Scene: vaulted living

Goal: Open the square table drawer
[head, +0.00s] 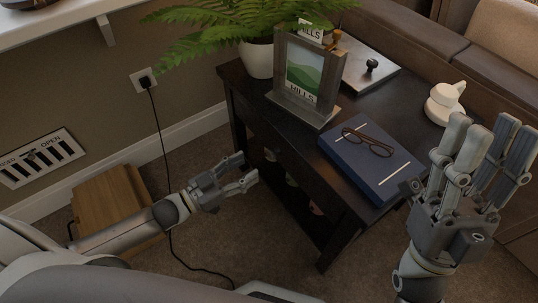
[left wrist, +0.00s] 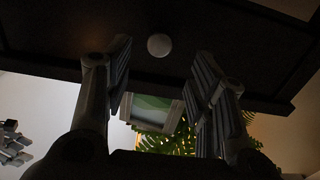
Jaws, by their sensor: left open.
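The dark square table (head: 400,112) stands right of centre in the head view. Its drawer front (head: 262,122) looks flush with the table, so the drawer appears shut. In the left wrist view a pale round knob (left wrist: 159,45) shows on the dark drawer front (left wrist: 215,30). My left gripper (head: 247,168) is open and empty in front of the drawer side. In the left wrist view its fingers (left wrist: 160,85) stand on either side of the knob's line, with no visible grip on it. My right gripper (head: 490,135) is open and empty at the right, near the table's edge.
On the table are a potted fern (head: 257,58), a picture frame (head: 303,75), a blue book (head: 368,172) with glasses, a grey flat case (head: 350,70) and a white object (head: 444,102). A wooden box (head: 112,200) and a cord (head: 160,130) lie left.

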